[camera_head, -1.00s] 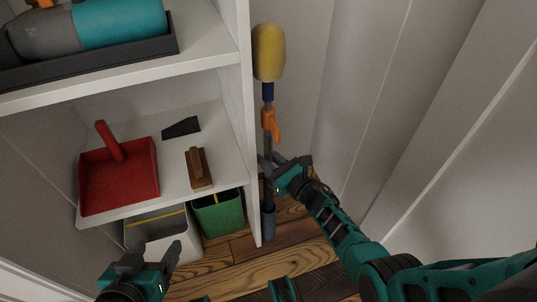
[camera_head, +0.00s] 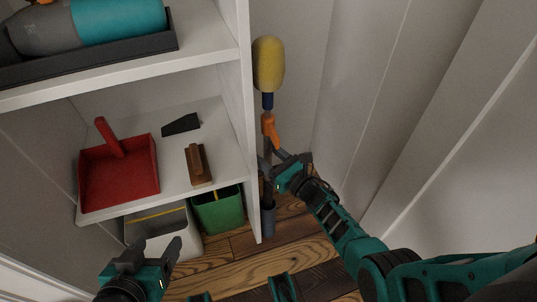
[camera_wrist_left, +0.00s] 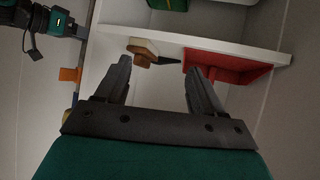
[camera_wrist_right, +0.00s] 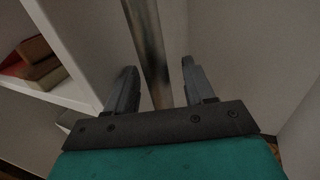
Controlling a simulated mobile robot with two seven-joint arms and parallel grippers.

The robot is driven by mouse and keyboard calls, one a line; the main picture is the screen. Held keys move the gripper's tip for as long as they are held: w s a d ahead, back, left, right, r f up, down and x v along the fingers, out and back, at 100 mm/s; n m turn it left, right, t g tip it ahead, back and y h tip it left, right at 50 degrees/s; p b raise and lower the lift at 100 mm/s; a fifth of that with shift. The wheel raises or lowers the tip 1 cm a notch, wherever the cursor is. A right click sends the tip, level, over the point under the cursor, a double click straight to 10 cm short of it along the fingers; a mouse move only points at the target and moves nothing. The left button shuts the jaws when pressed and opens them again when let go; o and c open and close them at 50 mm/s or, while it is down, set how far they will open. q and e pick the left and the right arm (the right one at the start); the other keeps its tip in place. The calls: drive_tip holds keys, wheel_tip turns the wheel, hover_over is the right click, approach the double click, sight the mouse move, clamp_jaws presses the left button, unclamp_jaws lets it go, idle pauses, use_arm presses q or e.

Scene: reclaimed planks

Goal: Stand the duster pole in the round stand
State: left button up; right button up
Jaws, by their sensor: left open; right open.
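The duster pole has a yellow head (camera_head: 268,64), a dark blue collar and an orange grip (camera_head: 270,130). It stands nearly upright beside the shelf's side panel. Its lower end appears to go into the grey round stand (camera_head: 268,221) on the floor; the inside is hidden. My right gripper (camera_head: 272,170) is open around the shaft below the orange grip. In the right wrist view the shaft (camera_wrist_right: 152,50) passes between the parted fingers. My left gripper (camera_head: 158,254) is open and empty before the lower shelf; its parted fingers show in the left wrist view (camera_wrist_left: 160,85).
A white shelf unit (camera_head: 246,120) stands close left of the pole. It holds a red dustpan (camera_head: 118,175), a wooden brush (camera_head: 199,165) and a dark wedge (camera_head: 181,124). A green bin (camera_head: 218,210) and a pale bin (camera_head: 160,233) stand below. White wall panels rise at right.

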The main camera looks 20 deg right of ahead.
use_arm(q)
drive_tip(key=a+r+p, duration=0.1)
drive_tip(key=p, duration=0.1)
drive_tip(key=shift+s+r+y+p, duration=0.1)
drive_tip(key=shift+s+y+p, duration=0.05)
drive_tip(key=shift+y+p, duration=0.2)
use_arm(e)
drive_tip(key=v, duration=1.2)
drive_tip(key=shift+s+d, duration=0.25)
drive_tip(key=shift+s, duration=0.1)
use_arm(q)
drive_tip(key=shift+d, duration=0.15)
